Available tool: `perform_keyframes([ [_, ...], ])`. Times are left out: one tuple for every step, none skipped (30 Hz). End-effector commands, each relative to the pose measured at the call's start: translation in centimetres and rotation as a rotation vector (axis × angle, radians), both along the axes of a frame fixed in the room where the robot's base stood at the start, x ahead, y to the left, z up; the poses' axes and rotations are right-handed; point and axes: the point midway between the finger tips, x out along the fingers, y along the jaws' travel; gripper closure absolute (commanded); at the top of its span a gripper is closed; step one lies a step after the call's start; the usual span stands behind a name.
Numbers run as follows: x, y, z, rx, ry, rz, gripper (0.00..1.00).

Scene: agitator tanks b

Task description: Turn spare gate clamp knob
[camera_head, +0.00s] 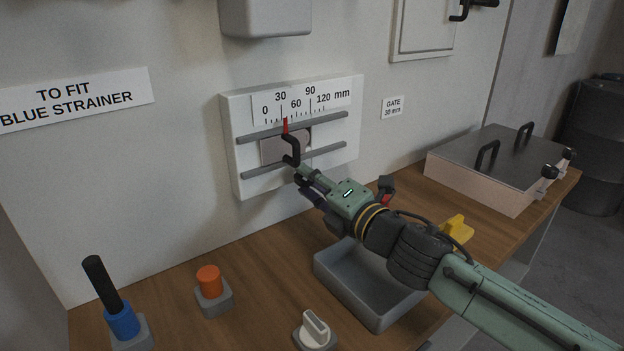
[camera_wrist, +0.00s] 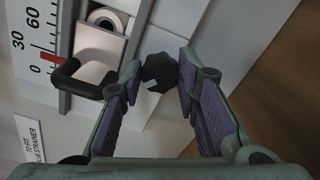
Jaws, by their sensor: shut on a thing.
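The clamp knob (camera_wrist: 160,72) is a black lobed knob in the middle of the wrist view. My gripper (camera_wrist: 159,77) has one purple-lined finger on each side of it and is shut on it. In the head view my gripper (camera_head: 299,173) reaches the lower rail of the gauge panel and hides the knob. The gate plate (camera_head: 270,150) sits between two grey rails with a black handle (camera_head: 293,150). Its red pointer (camera_head: 285,126) stands near the 30 mark in the head view.
A grey bin (camera_head: 345,290) stands under my arm. An orange button (camera_head: 209,280), a blue-based lever (camera_head: 121,320), a white knob (camera_head: 315,328) and a lidded box (camera_head: 480,165) are on the wooden bench.

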Motion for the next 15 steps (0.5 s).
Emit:
perform_keyframes([
  [-0.01, 0.02, 0.05, 0.038, 0.028, 0.000, 0.98],
  [-0.01, 0.02, 0.05, 0.061, 0.045, 0.000, 0.98],
  [-0.01, 0.02, 0.05, 0.092, 0.067, 0.000, 0.98],
  [-0.01, 0.02, 0.05, 0.115, 0.083, 0.000, 0.98],
  [-0.01, 0.02, 0.05, 0.138, 0.100, 0.000, 0.98],
  [-0.01, 0.02, 0.05, 0.168, 0.122, 0.000, 0.98],
  [-0.01, 0.02, 0.05, 0.192, 0.139, 0.000, 0.98],
  [-0.01, 0.02, 0.05, 0.214, 0.156, 0.000, 0.98],
  [-0.01, 0.02, 0.05, 0.245, 0.178, 0.000, 0.98],
  [-0.01, 0.01, 0.04, 0.268, 0.195, 0.000, 0.98],
  [-0.01, 0.01, 0.04, 0.292, 0.212, 0.000, 0.98],
  [-0.01, 0.02, 0.03, 0.323, 0.235, 0.000, 0.98],
  [-0.01, 0.02, 0.02, 0.346, 0.252, 0.000, 0.98],
  [-0.01, 0.02, 0.02, 0.369, 0.267, 0.000, 0.98],
  [-0.01, 0.02, 0.02, 0.399, 0.289, 0.000, 0.98],
])
